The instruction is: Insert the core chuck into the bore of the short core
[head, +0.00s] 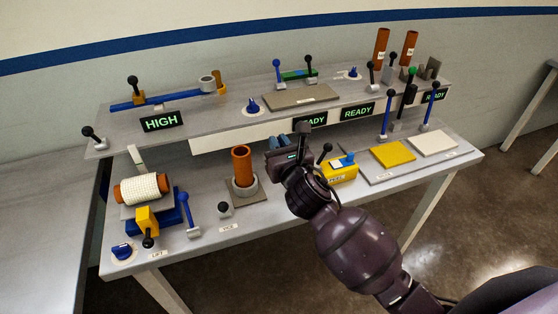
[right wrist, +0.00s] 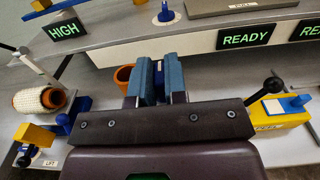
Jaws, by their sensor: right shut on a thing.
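The short core looks to be the orange-brown tube (head: 241,166) standing upright in a grey round holder on the lower bench. Part of its rim shows in the right wrist view (right wrist: 122,74), left of the fingers. My right gripper (head: 278,153) is just right of the tube in the head view, apart from it. Its blue-padded fingers (right wrist: 159,80) are shut on a small grey piece, apparently the core chuck (right wrist: 158,72), mostly hidden between the pads. The tube's bore opens upward. My left gripper is not in view.
A yellow box (head: 344,173) with a black-knobbed lever stands right of my right gripper. A white-wrapped roll (head: 143,188) lies on a blue lift at the left. The raised shelf (head: 230,119) runs behind. A blue-handled lever (head: 188,216) stands left of the tube.

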